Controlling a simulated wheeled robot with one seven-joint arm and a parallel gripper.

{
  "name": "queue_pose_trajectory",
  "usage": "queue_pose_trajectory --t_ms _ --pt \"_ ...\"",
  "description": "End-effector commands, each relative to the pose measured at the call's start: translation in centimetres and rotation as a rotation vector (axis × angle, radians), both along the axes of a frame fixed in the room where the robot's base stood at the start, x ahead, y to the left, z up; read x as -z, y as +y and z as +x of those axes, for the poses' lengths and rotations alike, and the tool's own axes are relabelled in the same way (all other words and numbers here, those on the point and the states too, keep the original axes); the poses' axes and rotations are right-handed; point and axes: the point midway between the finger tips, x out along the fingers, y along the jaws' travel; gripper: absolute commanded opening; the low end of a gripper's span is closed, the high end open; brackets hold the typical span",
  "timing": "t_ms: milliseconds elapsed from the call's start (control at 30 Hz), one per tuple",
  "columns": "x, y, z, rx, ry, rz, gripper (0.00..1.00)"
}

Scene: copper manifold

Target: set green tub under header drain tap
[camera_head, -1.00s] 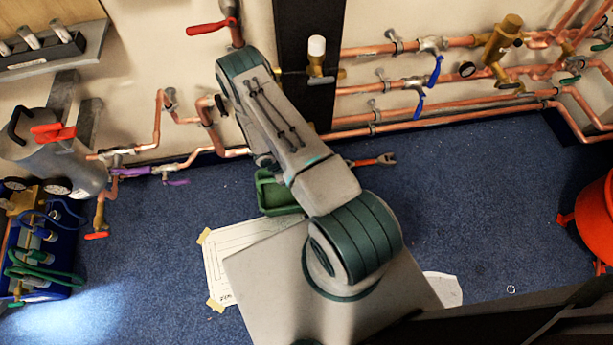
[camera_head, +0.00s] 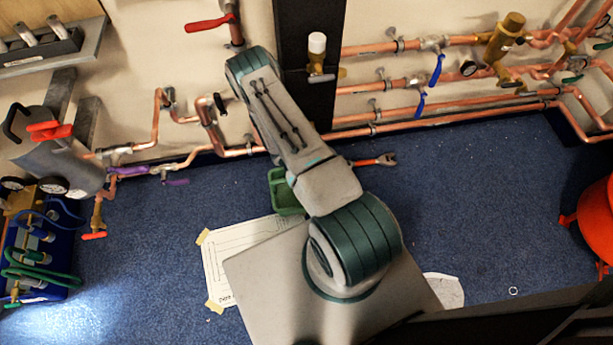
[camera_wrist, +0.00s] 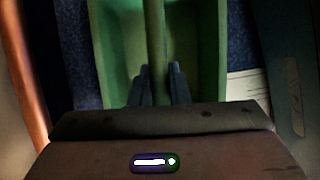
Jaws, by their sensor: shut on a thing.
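The green tub (camera_head: 286,198) shows in the head view close to the floor by the wall, partly hidden behind my forearm. In the wrist view the tub (camera_wrist: 208,60) fills the upper middle, with a green bar running down its centre. My gripper (camera_wrist: 160,72) is shut on that bar, one dark finger on each side. In the head view my gripper is hidden by the arm. Several taps show on the pipes, including a red-handled one (camera_head: 211,22) and one with a red-orange handle (camera_head: 94,236). I cannot tell which is the header drain tap.
Copper pipes (camera_head: 440,118) run low along the wall; one (camera_wrist: 22,75) is close at the wrist view's left. A wrench (camera_head: 375,160) lies right of the tub. A taped paper sheet (camera_head: 222,262) lies on the blue floor.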

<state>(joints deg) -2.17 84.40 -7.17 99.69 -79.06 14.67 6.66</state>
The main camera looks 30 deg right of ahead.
Motion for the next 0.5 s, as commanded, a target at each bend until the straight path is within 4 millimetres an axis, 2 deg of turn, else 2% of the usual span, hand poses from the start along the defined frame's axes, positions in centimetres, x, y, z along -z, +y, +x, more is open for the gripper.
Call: queue_pose_trajectory --t_ms 367,400,433,500 --pt "0.46 0.02 0.03 0.001 0.000 0.000 0.00" --pt "0.30 0.03 0.02 0.001 -0.001 0.001 0.27" --pt "0.28 0.03 0.02 0.001 0.000 0.000 0.35" --pt "0.28 0.04 0.01 0.001 0.000 0.000 0.37"
